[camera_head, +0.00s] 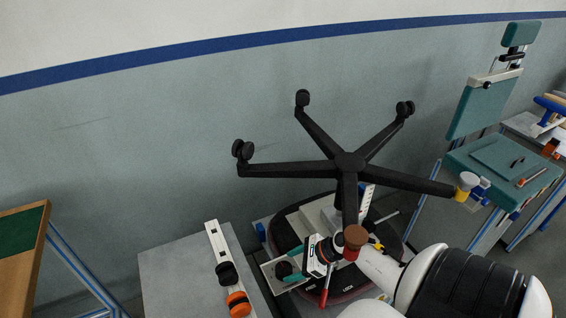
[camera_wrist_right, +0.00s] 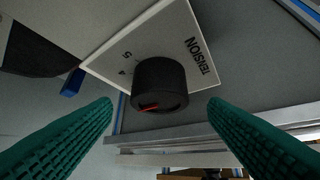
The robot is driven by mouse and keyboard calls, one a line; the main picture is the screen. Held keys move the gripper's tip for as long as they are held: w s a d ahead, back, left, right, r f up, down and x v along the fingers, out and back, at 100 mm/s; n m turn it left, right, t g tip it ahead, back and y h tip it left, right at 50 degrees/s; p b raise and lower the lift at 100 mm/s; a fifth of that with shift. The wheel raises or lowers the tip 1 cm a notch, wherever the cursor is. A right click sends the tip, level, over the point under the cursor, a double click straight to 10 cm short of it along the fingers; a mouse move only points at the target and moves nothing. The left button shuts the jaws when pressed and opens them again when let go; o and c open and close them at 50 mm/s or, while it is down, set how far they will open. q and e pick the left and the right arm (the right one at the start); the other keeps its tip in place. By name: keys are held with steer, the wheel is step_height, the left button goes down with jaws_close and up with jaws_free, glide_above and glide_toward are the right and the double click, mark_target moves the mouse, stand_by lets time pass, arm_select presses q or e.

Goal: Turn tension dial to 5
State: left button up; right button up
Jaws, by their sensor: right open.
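The tension dial is a black round knob (camera_wrist_right: 160,84) with a red mark on its face. It stands on a white plate (camera_wrist_right: 140,38) printed TENSION, with 4 and 5 visible. The red mark lies toward the picture's left; I cannot tell which number it meets. In the right wrist view my right gripper (camera_wrist_right: 160,104) is open, its green fingers apart on either side of the knob, with visible gaps. In the head view the right gripper (camera_head: 287,272) is at the small plate, and the dial (camera_head: 283,268) is partly hidden there. My left gripper is not in view.
An upturned black five-armed chair base (camera_head: 348,162) stands over the dark seat just behind my right gripper. A grey table (camera_head: 185,272) to the left holds a white strip, a black knob and an orange ring.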

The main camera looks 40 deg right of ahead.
mark_target(284, 268)
steer(key=x, duration=0.3)
steer(key=shift+w+a+f, duration=0.25)
steer(key=shift+w+f, duration=0.05)
steer(key=c, duration=1)
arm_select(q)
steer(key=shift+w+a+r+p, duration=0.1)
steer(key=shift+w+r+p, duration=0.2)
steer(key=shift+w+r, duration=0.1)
